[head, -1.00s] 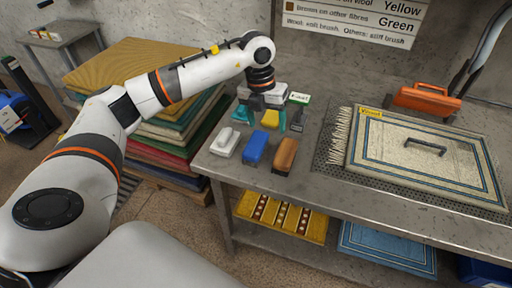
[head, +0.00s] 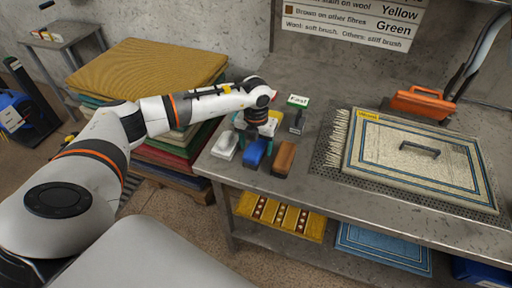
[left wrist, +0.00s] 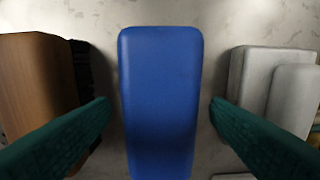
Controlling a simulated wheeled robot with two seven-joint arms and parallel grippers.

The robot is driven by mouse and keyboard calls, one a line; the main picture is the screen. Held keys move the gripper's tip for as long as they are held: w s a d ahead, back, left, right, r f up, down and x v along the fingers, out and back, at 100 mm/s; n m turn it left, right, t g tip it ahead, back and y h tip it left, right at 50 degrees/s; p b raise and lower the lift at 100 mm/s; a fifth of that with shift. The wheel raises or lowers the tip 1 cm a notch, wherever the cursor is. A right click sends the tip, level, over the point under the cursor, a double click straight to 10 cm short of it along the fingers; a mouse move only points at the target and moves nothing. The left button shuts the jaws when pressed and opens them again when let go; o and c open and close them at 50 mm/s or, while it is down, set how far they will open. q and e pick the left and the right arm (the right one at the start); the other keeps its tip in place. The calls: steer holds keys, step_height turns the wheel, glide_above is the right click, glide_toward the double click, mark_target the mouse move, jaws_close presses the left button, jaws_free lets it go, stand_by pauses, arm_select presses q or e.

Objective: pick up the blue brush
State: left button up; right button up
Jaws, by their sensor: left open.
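The blue brush (head: 254,154) lies on the metal table between a white brush (head: 225,146) and a brown brush (head: 284,157). My left gripper (head: 257,130) is above the blue brush and partly hides its far end in the head view. In the left wrist view the blue brush (left wrist: 160,100) runs lengthwise between the two green fingers of my left gripper (left wrist: 160,122). The fingers are open, with a gap on each side of the brush. The brown brush (left wrist: 38,85) is at the left there and the white brush (left wrist: 285,85) at the right. My right gripper is not in view.
A cream rug with blue borders (head: 385,165) lies on a dark mat at the right of the table. An orange tool (head: 425,102) stands behind it. A green-labelled item (head: 298,101) stands behind the brushes. Stacked rugs (head: 150,68) stand left of the table.

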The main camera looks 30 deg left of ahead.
mark_target(256, 145)
arm_select(q)
steer(key=shift+f, duration=0.45)
steer(key=shift+c, duration=0.3)
steer(key=c, duration=1.1)
steer(key=shift+o, duration=0.2)
step_height(256, 145, up, 9)
steer(key=shift+b, duration=1.1)
steer(key=shift+r, duration=0.55)
